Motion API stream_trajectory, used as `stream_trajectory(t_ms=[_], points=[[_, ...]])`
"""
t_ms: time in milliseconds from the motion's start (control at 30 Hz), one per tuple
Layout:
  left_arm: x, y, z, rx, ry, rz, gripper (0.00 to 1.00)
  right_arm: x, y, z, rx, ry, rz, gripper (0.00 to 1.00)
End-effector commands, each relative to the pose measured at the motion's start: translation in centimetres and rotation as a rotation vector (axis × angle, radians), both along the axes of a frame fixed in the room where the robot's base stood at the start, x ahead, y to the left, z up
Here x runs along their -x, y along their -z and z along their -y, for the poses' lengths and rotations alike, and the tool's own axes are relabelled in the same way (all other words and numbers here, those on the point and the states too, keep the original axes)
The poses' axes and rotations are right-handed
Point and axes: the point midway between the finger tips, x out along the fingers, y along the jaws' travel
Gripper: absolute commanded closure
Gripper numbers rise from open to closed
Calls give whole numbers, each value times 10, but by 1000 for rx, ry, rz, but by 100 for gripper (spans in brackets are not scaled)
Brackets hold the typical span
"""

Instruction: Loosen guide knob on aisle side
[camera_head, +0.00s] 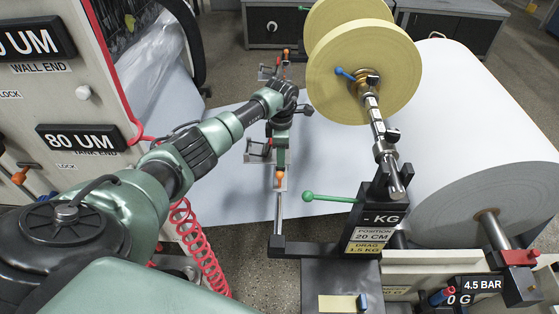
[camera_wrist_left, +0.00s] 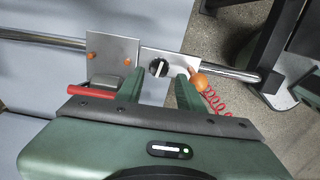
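In the left wrist view a silver guide plate (camera_wrist_left: 176,40) sits on a metal rod (camera_wrist_left: 225,70), with a black round knob (camera_wrist_left: 158,67) with a light mark on it. My left gripper (camera_wrist_left: 158,88) is open, its two green fingers apart, with the black knob between and just beyond their tips. I cannot tell whether they touch it. An orange ball (camera_wrist_left: 198,82) is beside the right finger. In the head view my left gripper (camera_head: 280,160) reaches down over the guide at the near end of the rod, hiding most of it; an orange ball (camera_head: 280,178) shows there. My right gripper is out of view.
A second plate with orange dots (camera_wrist_left: 110,45) and a red handle (camera_wrist_left: 90,91) are left of the fingers. A green-knobbed lever (camera_head: 308,196) and a black stand (camera_head: 365,220) are right of the gripper. A large paper roll (camera_head: 470,150) fills the right.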

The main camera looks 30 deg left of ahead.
Motion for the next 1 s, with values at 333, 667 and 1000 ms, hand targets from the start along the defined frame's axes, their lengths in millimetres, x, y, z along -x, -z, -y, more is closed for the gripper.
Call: stream_trajectory(t_ms=[333, 667, 1000], points=[[0, 44, 0, 1, -1, 1, 62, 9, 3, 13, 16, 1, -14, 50], [0, 47, 0, 0, -1, 1, 68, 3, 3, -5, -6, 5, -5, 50], [0, 47, -1, -1, -9, 1, 100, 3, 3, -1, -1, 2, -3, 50]])
